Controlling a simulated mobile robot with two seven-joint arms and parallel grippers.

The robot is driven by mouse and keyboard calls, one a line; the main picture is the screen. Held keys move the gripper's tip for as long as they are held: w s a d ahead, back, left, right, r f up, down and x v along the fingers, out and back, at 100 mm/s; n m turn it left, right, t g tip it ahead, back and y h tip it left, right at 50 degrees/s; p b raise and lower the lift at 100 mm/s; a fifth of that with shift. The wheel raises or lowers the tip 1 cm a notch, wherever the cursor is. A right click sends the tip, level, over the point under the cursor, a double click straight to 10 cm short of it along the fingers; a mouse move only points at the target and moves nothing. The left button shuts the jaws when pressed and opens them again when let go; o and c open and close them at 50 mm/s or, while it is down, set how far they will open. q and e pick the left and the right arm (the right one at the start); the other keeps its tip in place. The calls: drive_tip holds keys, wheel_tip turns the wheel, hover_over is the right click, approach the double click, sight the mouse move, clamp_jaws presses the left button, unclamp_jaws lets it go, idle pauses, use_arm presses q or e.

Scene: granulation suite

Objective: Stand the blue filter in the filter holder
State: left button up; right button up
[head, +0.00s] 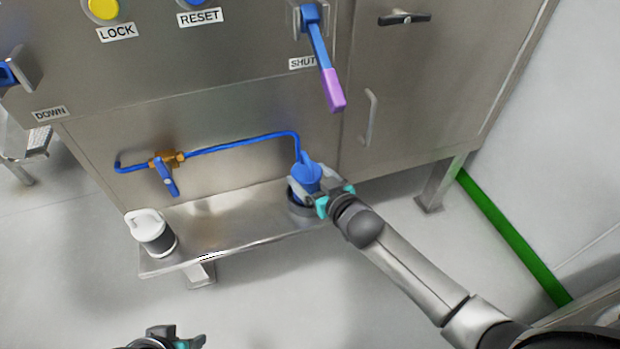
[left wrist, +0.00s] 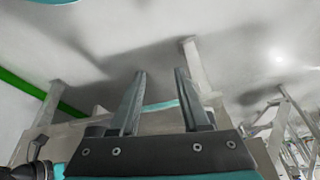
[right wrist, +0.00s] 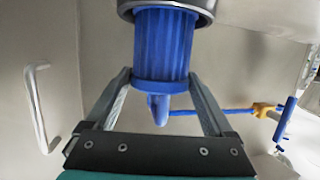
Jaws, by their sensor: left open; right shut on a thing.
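The blue filter (head: 306,176) is upright at the right end of the steel shelf. Its ribbed body (right wrist: 165,45) and looped handle show in the right wrist view. The filter holder (head: 301,211) is a round grey cup under it; its metal rim also shows in the right wrist view (right wrist: 207,10). The filter's far end is hidden inside or behind that rim; I cannot tell how deep it sits. My right gripper (head: 322,197) is shut on the filter near its handle end. My left gripper (head: 187,343) is open and empty, low in the head view, away from the shelf.
The shelf (head: 222,225) between is clear. A blue pipe (head: 240,142) with a brass valve (head: 168,160) runs behind. A purple-ended lever (head: 333,90) hangs above.

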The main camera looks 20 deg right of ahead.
drive_tip(key=shift+f+b, duration=0.3)
drive_tip(key=shift+f, duration=0.25)
drive_tip(key=o, duration=1.2)
use_arm(q)
drive_tip(key=shift+r, duration=0.8)
use_arm(e)
drive_tip(key=shift+o, duration=0.2)
